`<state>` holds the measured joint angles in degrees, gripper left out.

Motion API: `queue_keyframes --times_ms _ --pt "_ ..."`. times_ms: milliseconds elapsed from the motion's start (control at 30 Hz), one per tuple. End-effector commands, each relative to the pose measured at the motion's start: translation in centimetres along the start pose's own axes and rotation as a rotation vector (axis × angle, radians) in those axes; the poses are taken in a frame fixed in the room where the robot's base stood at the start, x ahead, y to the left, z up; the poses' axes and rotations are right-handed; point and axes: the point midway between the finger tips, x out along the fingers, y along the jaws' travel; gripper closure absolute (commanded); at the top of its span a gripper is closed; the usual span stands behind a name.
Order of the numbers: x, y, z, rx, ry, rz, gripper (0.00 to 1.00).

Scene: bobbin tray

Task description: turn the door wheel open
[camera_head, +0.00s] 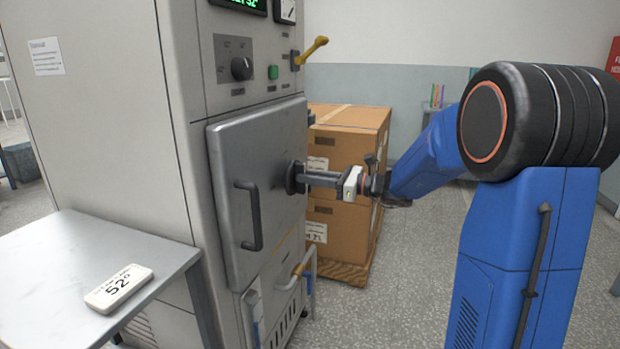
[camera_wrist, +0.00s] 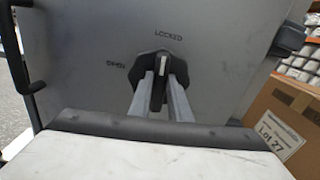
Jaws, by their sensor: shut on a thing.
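The door wheel (camera_wrist: 158,86) is a dark knob with a pale pointer mark, set on the grey door (camera_head: 235,190) of a tall cabinet. In the wrist view the labels "LOCKED" and "OPEN" are printed around it, and its pointer stands nearly upright, toward "LOCKED". In the head view the wheel (camera_head: 294,178) is at the door's right side, partly hidden by my gripper. My gripper (camera_wrist: 160,95) reaches the wheel from the right, its two fingers closed on either side of the knob's grip. The door looks shut.
A dark door handle (camera_head: 250,215) is left of the wheel. Stacked cardboard boxes (camera_head: 345,140) stand behind my gripper, beside the cabinet. A yellow lever (camera_head: 313,50) sticks out above.

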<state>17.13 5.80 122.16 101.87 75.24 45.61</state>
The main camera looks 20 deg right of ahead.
Motion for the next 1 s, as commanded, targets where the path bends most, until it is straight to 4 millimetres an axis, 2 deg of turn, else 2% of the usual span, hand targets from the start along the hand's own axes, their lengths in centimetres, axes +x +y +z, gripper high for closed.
queue_keyframes --times_ms 1000 --pt "-0.02 0.85 -0.47 -0.915 0.001 0.0 1.0"
